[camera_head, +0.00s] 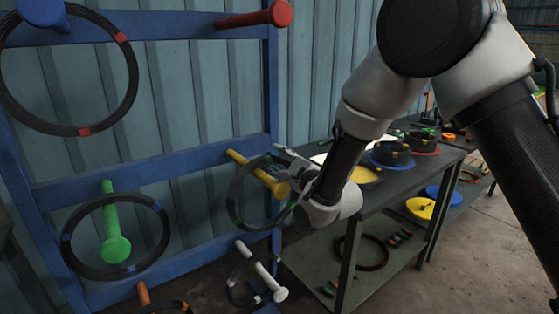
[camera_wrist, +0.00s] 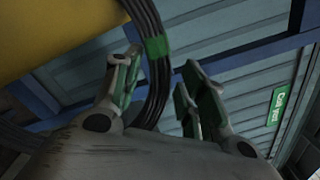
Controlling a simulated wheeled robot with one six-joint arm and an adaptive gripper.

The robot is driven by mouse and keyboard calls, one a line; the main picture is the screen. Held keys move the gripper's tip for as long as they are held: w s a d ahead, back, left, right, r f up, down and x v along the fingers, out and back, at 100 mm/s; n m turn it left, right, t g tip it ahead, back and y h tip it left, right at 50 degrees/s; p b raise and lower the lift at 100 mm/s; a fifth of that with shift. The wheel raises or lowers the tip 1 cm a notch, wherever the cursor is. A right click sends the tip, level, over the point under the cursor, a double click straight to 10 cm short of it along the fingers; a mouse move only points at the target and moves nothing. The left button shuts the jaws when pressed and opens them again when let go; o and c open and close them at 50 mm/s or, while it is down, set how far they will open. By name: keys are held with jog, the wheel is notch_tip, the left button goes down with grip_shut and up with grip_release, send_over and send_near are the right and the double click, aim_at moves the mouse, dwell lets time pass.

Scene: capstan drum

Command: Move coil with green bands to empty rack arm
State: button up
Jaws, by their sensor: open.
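The black coil with green bands (camera_head: 233,205) is at the yellow rack arm (camera_head: 250,170) and appears to hang around it. In the wrist view its dark strands and a green band (camera_wrist: 157,46) run down beside the yellow arm (camera_wrist: 55,35). My gripper (camera_head: 284,158) is open at the coil's upper right, close to the yellow arm's end. In the wrist view the coil passes between the open fingers (camera_wrist: 160,88); contact cannot be told. The red rack arm (camera_head: 255,15) at the upper right is empty.
The blue rack (camera_head: 150,25) holds a red-banded coil (camera_head: 137,75) on the blue arm, a blue-banded coil (camera_head: 168,235) around the green arm, and coils at the white (camera_head: 262,270) and orange (camera_head: 145,295) arms. A cluttered workbench (camera_head: 395,180) stands close on the right.

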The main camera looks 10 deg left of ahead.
jog(key=f, duration=0.1)
jog(key=s+f, duration=0.1)
jog(key=shift+s+f+g, duration=0.1)
jog(key=shift+f+g, duration=0.25)
jog(key=shift+g, duration=0.05)
jog(key=s+d+r, duration=0.2)
jog(key=s+d, duration=0.2)
jog(key=d, duration=0.2)
jog(key=shift+s+t, duration=0.15)
jog(key=shift+t, duration=0.25)
jog(key=shift+r, duration=0.1)
